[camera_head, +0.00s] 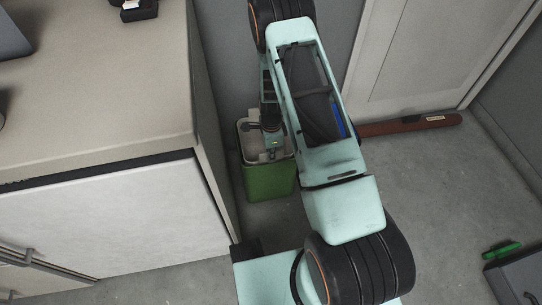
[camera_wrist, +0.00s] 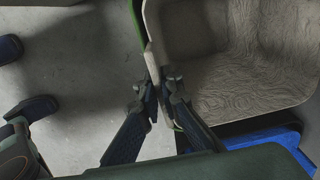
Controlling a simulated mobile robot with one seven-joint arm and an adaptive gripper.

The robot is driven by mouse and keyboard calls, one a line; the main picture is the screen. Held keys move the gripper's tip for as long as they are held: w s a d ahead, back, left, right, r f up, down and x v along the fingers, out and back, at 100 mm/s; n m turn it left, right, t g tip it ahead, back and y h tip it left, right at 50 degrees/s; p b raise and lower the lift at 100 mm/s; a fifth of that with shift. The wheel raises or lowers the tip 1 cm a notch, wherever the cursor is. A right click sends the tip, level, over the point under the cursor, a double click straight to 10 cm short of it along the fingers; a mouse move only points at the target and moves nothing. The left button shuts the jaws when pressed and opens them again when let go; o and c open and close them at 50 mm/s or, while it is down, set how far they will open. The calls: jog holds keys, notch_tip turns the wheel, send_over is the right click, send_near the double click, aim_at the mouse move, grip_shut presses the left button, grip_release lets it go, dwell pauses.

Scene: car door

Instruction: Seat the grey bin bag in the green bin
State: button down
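The green bin (camera_head: 268,183) stands upright on the floor beside the beige cabinet. The grey bin bag (camera_head: 247,137) lines its mouth, with its pale edge at the top of the bin. In the wrist view the bag (camera_wrist: 235,85) is open and hollow, and a strip of green rim (camera_wrist: 137,22) shows along its left edge. My gripper (camera_head: 272,146) is at the bin's mouth, and my arm hides part of its right side. In the wrist view my gripper's fingertips (camera_wrist: 161,88) are close together on either side of the bag's edge, pinching it.
The beige cabinet (camera_head: 110,85) stands close on the bin's left. A grey wall and pale door (camera_head: 410,50) are behind. A brown bar (camera_head: 410,125) lies on the floor along the door. A green object (camera_head: 503,250) is at the right. Open floor (camera_head: 440,195) lies right of my arm.

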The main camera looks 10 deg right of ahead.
jog(key=shift+f, duration=0.25)
jog(key=c, duration=2.1)
grip_release()
jog(key=shift+r, duration=0.1)
notch_tip(320, 180, up, 12)
jog(key=p, duration=0.4)
jog(key=shift+r, duration=0.2)
